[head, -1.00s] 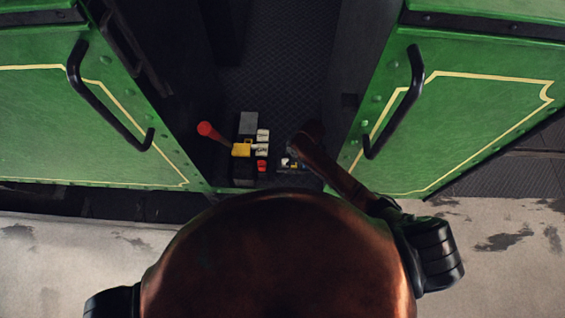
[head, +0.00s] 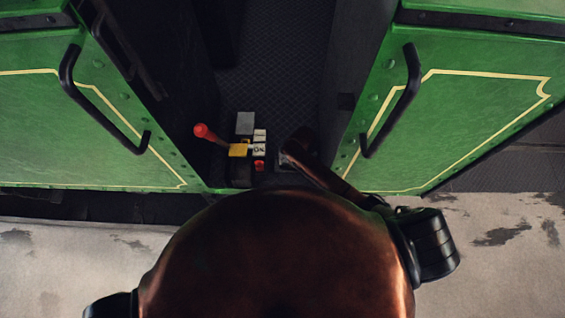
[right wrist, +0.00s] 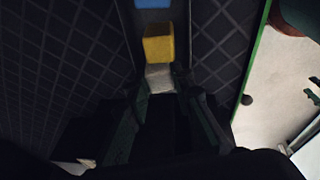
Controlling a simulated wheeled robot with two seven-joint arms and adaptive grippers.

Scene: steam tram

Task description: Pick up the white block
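The white block (right wrist: 160,79) shows in the right wrist view, between the dark fingers of my right gripper (right wrist: 165,92). The fingers are apart on either side of it; I cannot tell whether they touch it. A yellow block (right wrist: 158,48) lies just beyond it, and a blue block (right wrist: 152,3) farther on at the top edge. In the head view my dark right gripper (head: 291,154) reaches down beside the lever console and hides these blocks. My left gripper is not in view.
Left of my right gripper stand a red-knobbed lever (head: 207,133), a grey box (head: 245,123), a yellow piece (head: 238,150), white labelled pieces (head: 260,149) and a red piece (head: 259,165). Green panels with black handrails (head: 385,110) flank the narrow dark opening.

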